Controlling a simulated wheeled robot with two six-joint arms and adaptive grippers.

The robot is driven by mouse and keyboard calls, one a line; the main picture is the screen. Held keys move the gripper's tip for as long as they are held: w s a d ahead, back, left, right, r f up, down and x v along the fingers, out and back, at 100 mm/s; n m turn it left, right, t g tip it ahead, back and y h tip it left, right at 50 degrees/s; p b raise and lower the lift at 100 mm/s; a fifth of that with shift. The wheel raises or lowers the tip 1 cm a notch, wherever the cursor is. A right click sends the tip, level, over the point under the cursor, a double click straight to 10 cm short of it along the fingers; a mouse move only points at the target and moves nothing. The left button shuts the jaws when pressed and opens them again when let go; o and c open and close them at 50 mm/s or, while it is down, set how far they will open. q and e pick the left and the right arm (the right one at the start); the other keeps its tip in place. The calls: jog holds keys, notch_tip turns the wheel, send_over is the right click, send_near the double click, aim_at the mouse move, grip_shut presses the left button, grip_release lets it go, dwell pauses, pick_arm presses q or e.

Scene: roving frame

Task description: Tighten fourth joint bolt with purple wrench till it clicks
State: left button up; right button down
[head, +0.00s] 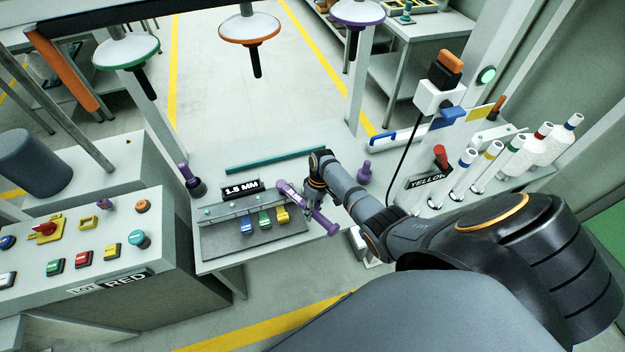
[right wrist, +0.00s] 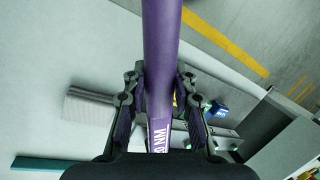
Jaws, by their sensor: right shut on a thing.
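The purple wrench (head: 327,223) is held by my right gripper (head: 312,196) above the front right part of the bench, slanting down to the right. In the right wrist view my right gripper (right wrist: 160,105) is shut around the purple wrench's shaft (right wrist: 161,50), which has white lettering partly hidden. A purple bolt-like post (head: 190,178) stands at the left of the bench and another purple post (head: 365,172) stands to the right of my forearm. I cannot tell which one is the fourth joint bolt. My left gripper is not in view.
A panel with blue, green and yellow blocks (head: 265,220) and a "1.8 MM" sign (head: 241,189) lies just left of the wrench. A teal bar (head: 275,160) lies behind. A control box (head: 80,250) stands left, and several bobbins (head: 515,155) stand right.

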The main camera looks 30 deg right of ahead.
jog(key=shift+r+p, duration=1.2)
jog(key=shift+r, duration=0.15)
jog(key=shift+r+p, duration=0.5)
jog(key=shift+r, duration=0.55)
